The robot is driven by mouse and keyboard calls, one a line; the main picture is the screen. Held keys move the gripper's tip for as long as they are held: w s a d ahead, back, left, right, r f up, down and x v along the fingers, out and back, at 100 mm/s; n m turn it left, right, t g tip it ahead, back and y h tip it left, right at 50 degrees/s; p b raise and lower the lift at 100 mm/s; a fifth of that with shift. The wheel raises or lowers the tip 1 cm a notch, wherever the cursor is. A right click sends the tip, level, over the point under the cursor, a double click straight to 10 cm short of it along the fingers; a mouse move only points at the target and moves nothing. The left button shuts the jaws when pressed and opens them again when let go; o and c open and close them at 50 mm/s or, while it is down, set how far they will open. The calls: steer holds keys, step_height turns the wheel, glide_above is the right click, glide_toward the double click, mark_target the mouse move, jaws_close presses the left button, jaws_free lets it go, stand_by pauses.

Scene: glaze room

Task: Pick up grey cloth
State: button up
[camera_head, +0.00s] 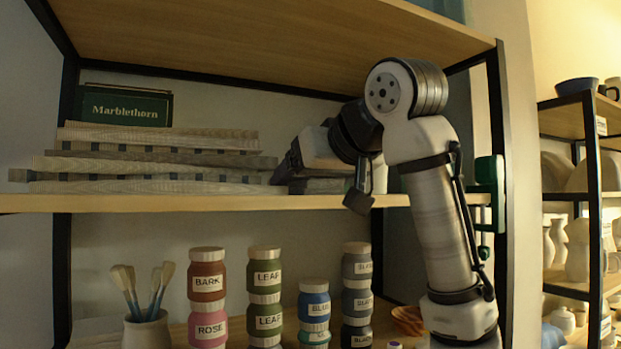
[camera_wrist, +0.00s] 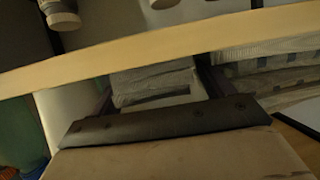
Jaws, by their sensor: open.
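A folded grey cloth (camera_wrist: 150,82) shows in the wrist view, close in front of my gripper and behind the pale shelf edge. My gripper (camera_wrist: 158,90) is open, with one dark finger toward each side of the cloth. In the head view my gripper (camera_head: 325,181) is at the middle shelf, right of the stacked boards. Grey folded material (camera_head: 318,186) shows low between its fingers, probably the same cloth, partly hidden by my gripper. I cannot tell whether the fingers touch it.
Stacked grey-brown boards (camera_head: 150,160) lie just left of my gripper, with a green Marblethorn box (camera_head: 125,105) behind. The middle shelf (camera_head: 180,203) has a front edge below my gripper. Stacked glaze jars (camera_head: 265,290) and a brush pot (camera_head: 147,331) stand underneath. The upper shelf (camera_head: 270,30) is overhead.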

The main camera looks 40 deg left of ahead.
steer(key=c, duration=1.1)
steer(key=shift+o, duration=0.2)
